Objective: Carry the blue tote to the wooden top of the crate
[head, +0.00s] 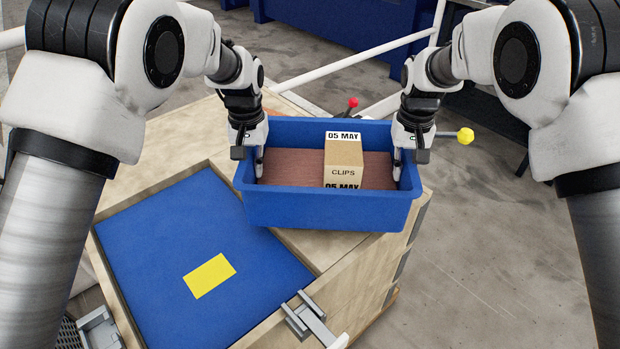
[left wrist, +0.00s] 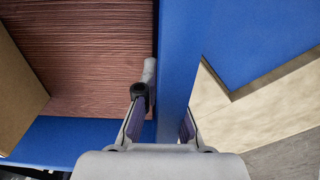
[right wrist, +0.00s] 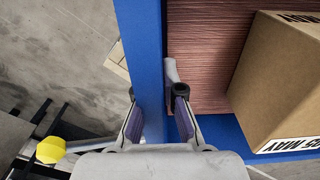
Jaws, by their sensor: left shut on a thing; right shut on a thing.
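The blue tote (head: 325,213) is level over the right part of the wooden crate top (head: 340,245) in the head view. I cannot tell whether it touches the wood. A cardboard box marked CLIPS (head: 343,165) stands inside on the tote's reddish-brown floor. My left gripper (head: 259,165) is shut on the tote's left wall, which also shows in the left wrist view (left wrist: 178,60). My right gripper (head: 398,165) is shut on its right wall, seen between the fingers in the right wrist view (right wrist: 145,60).
A recessed blue panel (head: 160,250) with a yellow rectangle (head: 209,276) lies left of the tote. A grey metal latch (head: 308,318) sits on the crate's front edge. Levers with a red knob (head: 353,102) and a yellow knob (head: 465,136) stand beyond. Open floor lies right.

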